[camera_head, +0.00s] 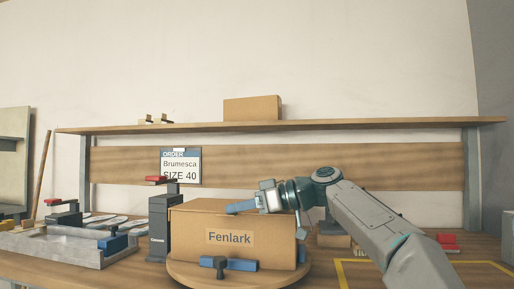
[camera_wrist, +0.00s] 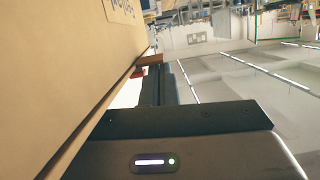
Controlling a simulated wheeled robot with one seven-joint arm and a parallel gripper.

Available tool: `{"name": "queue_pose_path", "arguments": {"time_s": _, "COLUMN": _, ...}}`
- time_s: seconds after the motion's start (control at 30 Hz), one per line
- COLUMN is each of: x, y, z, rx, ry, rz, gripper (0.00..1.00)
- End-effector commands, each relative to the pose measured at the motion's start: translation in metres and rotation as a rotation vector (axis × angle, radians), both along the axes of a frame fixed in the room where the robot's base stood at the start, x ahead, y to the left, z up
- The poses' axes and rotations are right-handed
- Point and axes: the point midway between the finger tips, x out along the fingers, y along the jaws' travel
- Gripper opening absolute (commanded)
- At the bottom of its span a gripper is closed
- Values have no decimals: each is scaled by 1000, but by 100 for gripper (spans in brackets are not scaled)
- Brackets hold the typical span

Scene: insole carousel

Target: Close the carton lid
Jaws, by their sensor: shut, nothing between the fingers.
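The carton (camera_head: 200,236), brown cardboard with a "Fenlark" label, stands on a round wooden turntable (camera_head: 190,277). Its top looks almost level in the head view; I cannot tell whether the lid lies fully flush. My gripper (camera_head: 232,209) is shut and empty, held sideways at the carton's upper front edge; I cannot tell whether it touches. In the wrist view the carton's cardboard (camera_wrist: 60,60) fills the left side, with a dark seam along its edge. My gripper's fingers (camera_wrist: 155,85) lie close beside that edge. Part of the carton's top right is hidden behind my gripper and wrist.
A blue clamp (camera_head: 230,264) sits at the carton's front. A dark post (camera_head: 159,225) with a red top stands at its left. A grey fixture (camera_head: 60,247) lies further left. A shelf (camera_head: 350,125) with a small box (camera_head: 252,108) runs behind. Yellow tape marks the right.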

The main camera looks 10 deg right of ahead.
Motion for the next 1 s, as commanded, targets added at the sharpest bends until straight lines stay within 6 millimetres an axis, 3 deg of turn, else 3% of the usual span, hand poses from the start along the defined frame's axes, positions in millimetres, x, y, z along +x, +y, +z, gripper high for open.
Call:
{"name": "queue_pose_path", "arguments": {"time_s": 0.47, "x": 1, "y": -2, "z": -1, "rx": -4, "ry": 5, "rz": -3, "gripper": 0}}
{"name": "queue_pose_path", "arguments": {"time_s": 0.67, "x": 1, "y": 0, "z": 17, "rx": -3, "ry": 3, "rz": 0, "gripper": 0}}
{"name": "queue_pose_path", "arguments": {"time_s": 0.87, "x": -1, "y": 3, "z": 49, "rx": -3, "ry": 0, "rz": 6, "gripper": 0}}
{"name": "queue_pose_path", "arguments": {"time_s": 1.0, "x": -10, "y": -34, "z": 50, "rx": -2, "ry": 2, "rz": -2, "gripper": 0}}
